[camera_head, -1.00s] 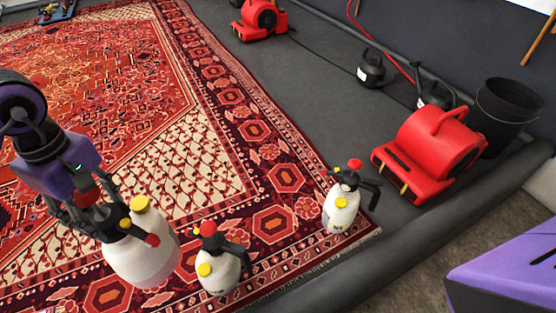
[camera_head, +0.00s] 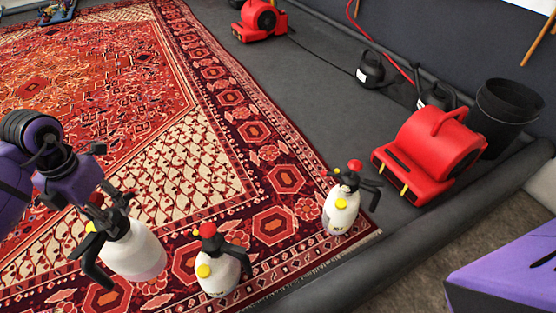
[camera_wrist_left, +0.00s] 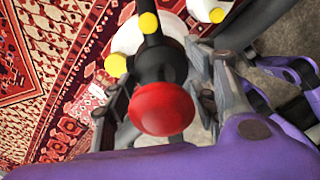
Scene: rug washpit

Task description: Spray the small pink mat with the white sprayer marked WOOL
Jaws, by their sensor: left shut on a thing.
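My left gripper (camera_head: 108,212) is shut on the top of a white sprayer (camera_head: 140,255) over the patterned rug at the lower left. This sprayer is tilted, its black handle pointing to the lower left. In the left wrist view the fingers (camera_wrist_left: 160,100) flank its black neck and red knob (camera_wrist_left: 161,108). Two similar white sprayers stand upright on the rug: one near (camera_head: 217,272), one further right (camera_head: 341,212). Any WOOL lettering is hidden or too small to read. No small pink mat shows. My right gripper is not in view.
The large red rug (camera_head: 160,110) covers the left and middle. A red blower (camera_head: 430,150), a black bucket (camera_head: 508,105) and black cans (camera_head: 371,70) stand on the right. Another red blower (camera_head: 262,20) is at the back. A grey raised edge (camera_head: 440,215) runs along the right.

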